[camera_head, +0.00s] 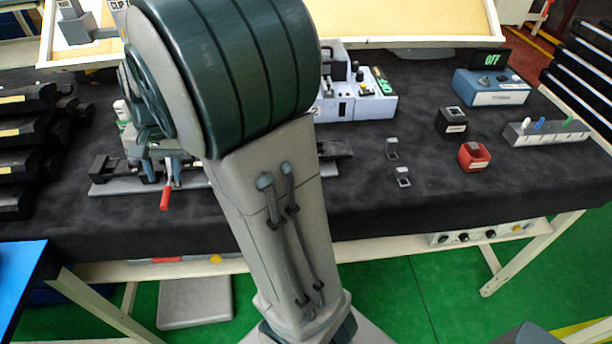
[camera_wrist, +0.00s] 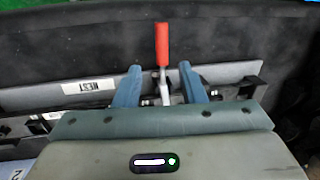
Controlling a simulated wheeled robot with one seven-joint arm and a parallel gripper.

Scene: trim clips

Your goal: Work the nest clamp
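The nest clamp's lever has a red handle (camera_head: 165,198), pointing down towards the table's front edge in the head view. In the wrist view the red handle (camera_wrist: 162,44) reaches past my fingertips, and its metal shank appears between them. My gripper (camera_wrist: 160,72) is open, with two blue fingers apart and a gap on each side of the shank. The nest's grey base (camera_head: 110,188) lies on the black mat, partly hidden by my arm. A white NEST label (camera_wrist: 88,86) sits on it. The clamp's body is hidden behind my gripper.
Black trays (camera_head: 25,150) are stacked at the left. Two small grey clips (camera_head: 403,177), a red block (camera_head: 474,156), a black block (camera_head: 452,122) and a blue box with an OFF display (camera_head: 490,86) stand at the right. The mat in front of the nest is clear.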

